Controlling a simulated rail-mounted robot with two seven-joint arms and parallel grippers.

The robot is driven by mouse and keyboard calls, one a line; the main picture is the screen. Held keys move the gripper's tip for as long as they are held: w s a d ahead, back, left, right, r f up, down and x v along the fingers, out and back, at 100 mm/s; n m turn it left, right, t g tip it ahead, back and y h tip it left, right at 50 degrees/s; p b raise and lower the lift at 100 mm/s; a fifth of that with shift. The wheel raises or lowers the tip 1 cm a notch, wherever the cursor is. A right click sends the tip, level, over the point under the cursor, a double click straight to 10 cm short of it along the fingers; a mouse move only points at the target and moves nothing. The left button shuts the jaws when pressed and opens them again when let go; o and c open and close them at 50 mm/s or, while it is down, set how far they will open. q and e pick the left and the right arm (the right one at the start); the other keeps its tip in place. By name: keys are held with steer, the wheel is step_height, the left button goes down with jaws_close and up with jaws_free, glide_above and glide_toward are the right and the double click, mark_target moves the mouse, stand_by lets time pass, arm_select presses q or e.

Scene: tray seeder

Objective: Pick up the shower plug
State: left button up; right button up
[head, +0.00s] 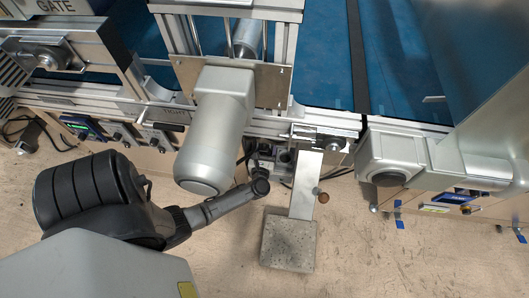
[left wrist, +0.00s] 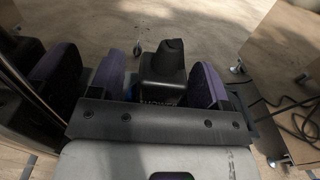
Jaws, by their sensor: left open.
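In the left wrist view a black block with a rounded knob on top, which looks like the shower plug (left wrist: 163,68), stands between the two fingers of my left gripper (left wrist: 158,82). Pale lettering on its near face is partly cut off. The dark, purplish fingers are open, one on each side of the block, and I cannot tell whether either touches it. In the head view my left gripper (head: 262,172) is below the conveyor frame, right of a big grey motor. It is small and dark there, and I cannot make out the plug for sure. My right gripper is not seen.
A grey motor housing (head: 210,140) hangs close above my left forearm. Another motor (head: 390,160) is farther right. Loose cables (left wrist: 295,118) hang at right.

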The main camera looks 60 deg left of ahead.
mark_target(264, 145)
arm_select(q)
steer(key=shift+s, duration=0.1)
steer(key=shift+c, duration=1.3)
steer(key=c, duration=0.8)
steer(key=shift+r, duration=0.15)
step_height(264, 145, up, 4)
steer(key=p, duration=0.3)
steer(key=shift+s+d+r+p, duration=0.8)
steer(key=shift+d+r, duration=0.25)
steer(key=shift+d, duration=0.7)
steer(key=shift+s+d+r+p, duration=0.7)
steer(key=shift+d+r, duration=0.35)
steer(key=shift+d, duration=0.75)
steer(key=shift+s+d+r+p, duration=0.8)
steer(key=shift+d+r, duration=0.25)
steer(key=shift+d, duration=0.7)
